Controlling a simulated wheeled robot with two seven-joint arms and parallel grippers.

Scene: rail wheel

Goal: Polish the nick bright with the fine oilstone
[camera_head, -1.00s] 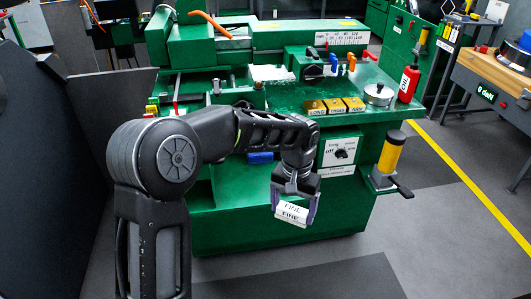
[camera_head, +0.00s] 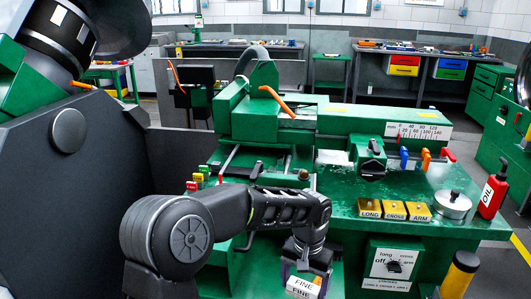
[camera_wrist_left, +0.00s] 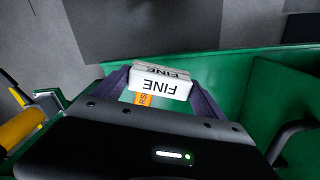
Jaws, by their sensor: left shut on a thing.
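The fine oilstone (camera_head: 304,285) is a white block marked FINE at the bottom centre of the head view. My left gripper (camera_head: 303,278) is shut on it. In the left wrist view the oilstone (camera_wrist_left: 161,82) sits between the two purple-grey fingers of the left gripper (camera_wrist_left: 160,88), with an orange patch below it. The gripper hangs down in front of the green machine (camera_head: 345,215), left of its dial panel. I cannot make out the nick in either view. My right gripper is not in view.
On the machine's top are brass blocks marked LONG, CROSS and ARM (camera_head: 394,210), a round metal pot (camera_head: 453,204) and a red OIL bottle (camera_head: 493,190). A yellow cylinder (camera_head: 460,275) stands at lower right. Benches line the back.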

